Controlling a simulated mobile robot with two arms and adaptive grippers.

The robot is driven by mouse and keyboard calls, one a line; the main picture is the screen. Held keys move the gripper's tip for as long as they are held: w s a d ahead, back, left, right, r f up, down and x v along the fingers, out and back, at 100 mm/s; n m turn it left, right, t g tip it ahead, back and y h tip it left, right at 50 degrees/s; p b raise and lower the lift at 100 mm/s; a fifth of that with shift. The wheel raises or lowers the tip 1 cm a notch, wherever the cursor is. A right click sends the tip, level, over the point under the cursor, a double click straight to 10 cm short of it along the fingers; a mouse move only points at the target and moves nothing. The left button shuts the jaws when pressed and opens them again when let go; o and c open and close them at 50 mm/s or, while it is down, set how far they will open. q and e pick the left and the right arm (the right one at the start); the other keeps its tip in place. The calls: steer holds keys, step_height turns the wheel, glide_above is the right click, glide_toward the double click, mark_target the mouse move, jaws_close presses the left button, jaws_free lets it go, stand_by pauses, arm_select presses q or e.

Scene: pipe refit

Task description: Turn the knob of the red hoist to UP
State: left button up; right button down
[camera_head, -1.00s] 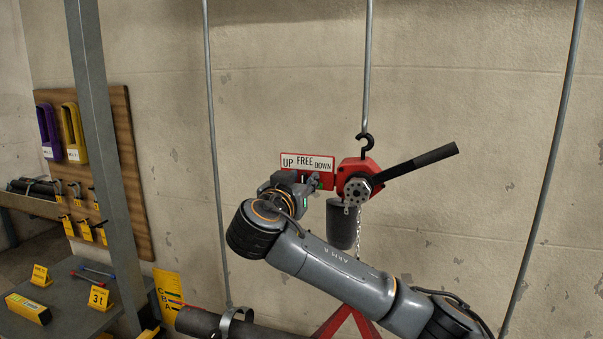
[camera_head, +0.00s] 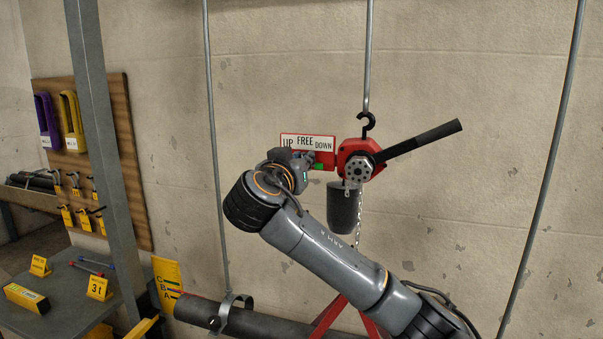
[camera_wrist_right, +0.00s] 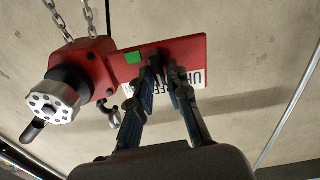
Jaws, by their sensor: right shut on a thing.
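The red hoist (camera_head: 350,148) hangs from a hook on a rod in front of the wall, with a black lever reaching to the upper right. Its red plate carries a white label (camera_head: 306,142) reading UP, FREE, DOWN. A green square (camera_head: 320,167) shows on the plate, and again in the wrist view (camera_wrist_right: 133,57). My right gripper (camera_head: 308,162) is at the plate below the label. In the wrist view its fingers (camera_wrist_right: 157,80) converge on a small dark knob (camera_wrist_right: 155,66), mostly hidden between them. The knob's setting cannot be read. My left gripper is not in view.
A dark pipe (camera_head: 268,322) in a hanging clamp lies below my right arm. A grey bag-like container (camera_head: 343,207) and chain hang under the hoist. A grey post and a bench (camera_head: 60,315) with yellow tags stand at left.

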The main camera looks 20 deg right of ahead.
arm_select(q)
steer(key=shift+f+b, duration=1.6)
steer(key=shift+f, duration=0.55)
arm_select(e)
steer(key=shift+w+a+f+n, duration=0.1)
steer(key=shift+a+n, duration=0.05)
steer(key=shift+n, duration=1.3)
steer(key=shift+w+a+n, duration=0.1)
steer(key=shift+n, duration=1.35)
steer(key=c, duration=1.4)
jaws_free()
steer(key=v, duration=1.2)
steer(key=shift+a, duration=0.1)
